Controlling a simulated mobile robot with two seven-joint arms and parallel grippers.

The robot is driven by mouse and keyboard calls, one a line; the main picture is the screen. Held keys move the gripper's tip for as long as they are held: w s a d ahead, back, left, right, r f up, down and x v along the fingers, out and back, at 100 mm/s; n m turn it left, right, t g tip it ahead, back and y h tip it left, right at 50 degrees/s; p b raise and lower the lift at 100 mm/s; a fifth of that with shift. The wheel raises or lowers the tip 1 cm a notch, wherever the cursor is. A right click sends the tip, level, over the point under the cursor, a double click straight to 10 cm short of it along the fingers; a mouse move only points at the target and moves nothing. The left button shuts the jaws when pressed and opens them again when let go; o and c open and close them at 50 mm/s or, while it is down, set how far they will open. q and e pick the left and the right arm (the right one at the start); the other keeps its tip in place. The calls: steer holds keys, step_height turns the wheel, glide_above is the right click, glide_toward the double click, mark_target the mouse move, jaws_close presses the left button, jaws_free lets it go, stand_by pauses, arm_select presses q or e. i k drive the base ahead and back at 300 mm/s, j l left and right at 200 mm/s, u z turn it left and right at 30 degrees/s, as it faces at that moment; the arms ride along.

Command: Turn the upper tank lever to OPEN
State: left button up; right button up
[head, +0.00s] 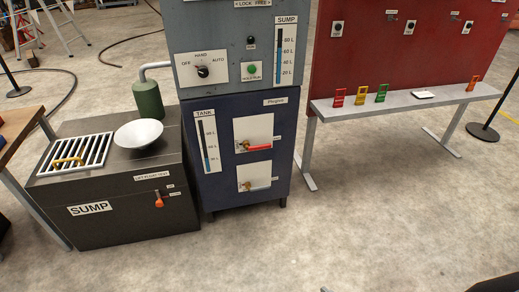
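The dark blue tank cabinet (225,185) stands at the picture's centre, with a TANK level gauge on its left side. The upper tank lever (259,148) is red and sits on a white plate, with a brass-coloured body at its left end. Its handle points right, roughly level. A small label (277,138) beside the plate is too small to read. A lower lever (257,187) on a second white plate has a pale handle, also pointing right. Neither of my grippers shows in the head view.
A grey panel (220,45) with a selector knob and SUMP gauge sits above the cabinet. A black SUMP box (110,220) with a grate and white funnel (138,133) stands left. A grey bench (405,101) with coloured tags stands right. The floor in front is clear.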

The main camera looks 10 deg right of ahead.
mark_target(245, 144)
steer(key=i+l+z, duration=0.35)
steer(key=i, duration=0.2)
steer(key=i+l+z, duration=0.35)
steer(key=i, duration=0.2)
steer(key=i+z, duration=0.35)
steer(key=i, duration=0.2)
